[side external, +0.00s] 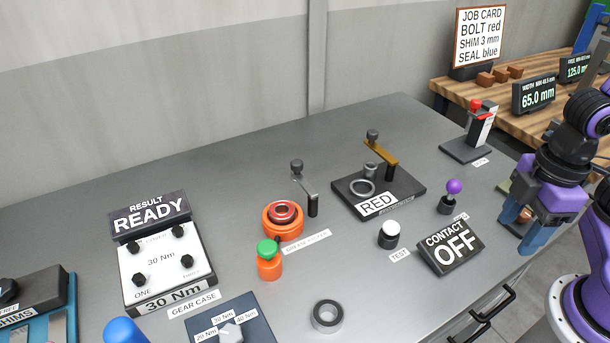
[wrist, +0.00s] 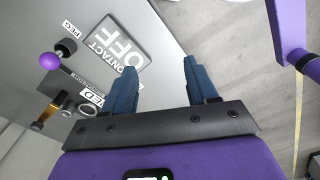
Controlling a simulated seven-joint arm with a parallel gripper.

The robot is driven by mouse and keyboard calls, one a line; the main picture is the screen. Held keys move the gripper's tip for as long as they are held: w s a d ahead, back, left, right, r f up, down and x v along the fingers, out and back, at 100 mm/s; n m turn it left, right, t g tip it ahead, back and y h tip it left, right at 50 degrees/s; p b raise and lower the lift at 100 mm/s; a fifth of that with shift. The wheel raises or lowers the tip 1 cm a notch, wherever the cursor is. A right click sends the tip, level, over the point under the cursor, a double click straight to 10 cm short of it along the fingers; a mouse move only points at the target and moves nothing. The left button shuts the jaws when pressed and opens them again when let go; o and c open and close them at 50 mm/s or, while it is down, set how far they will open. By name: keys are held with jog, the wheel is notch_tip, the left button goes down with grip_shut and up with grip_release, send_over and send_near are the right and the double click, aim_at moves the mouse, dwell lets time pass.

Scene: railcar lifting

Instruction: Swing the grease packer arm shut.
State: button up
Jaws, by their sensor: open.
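The grease packer (side external: 283,221) is an orange round pot with a red ring on top, standing mid-bench behind its label. Its arm (side external: 306,186) is a grey lever on a dark upright post just right of the pot, with a dark knob at its raised end. The lever points back and away, and is not over the pot. My gripper (side external: 518,226) is at the right edge of the bench, far from the packer, fingers pointing down. In the wrist view my gripper (wrist: 160,75) shows two blue fingers spread apart with nothing between them. The packer is not visible there.
A green-capped orange bottle (side external: 269,260) stands in front of the packer. A dark RED plate (side external: 405,200) with a brass lever stands to its right. Between it and my gripper are a white-topped button (side external: 389,234), purple knob (side external: 453,188) and CONTACT OFF display (side external: 450,249).

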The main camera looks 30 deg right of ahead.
jog(key=shift+w+a+r, duration=0.1)
jog(key=shift+w+a, duration=0.2)
jog(key=shift+a, duration=0.05)
jog(key=c, duration=0.5)
jog(key=shift+w+a+r+m, duration=0.15)
jog(key=shift+w+a+m, duration=0.15)
jog(key=shift+w+a, duration=0.25)
grip_shut()
jog(key=w+a+r+m+y, duration=0.15)
jog(key=w+a, duration=0.25)
jog(key=w, duration=0.4)
jog(key=w+a+m+y, duration=0.2)
jog(key=w+a, duration=0.2)
jog(key=w, duration=0.5)
jog(key=w+d+f+m+t+y, duration=0.1)
jog(key=w+d+m, duration=0.1)
jog(key=w, duration=0.9)
jog(key=w+d+f+m+t+y, duration=0.1)
jog(key=w+d+y, duration=0.1)
jog(key=w, duration=0.9)
jog(key=shift+d+m, duration=0.35)
jog(key=shift+d, duration=0.25)
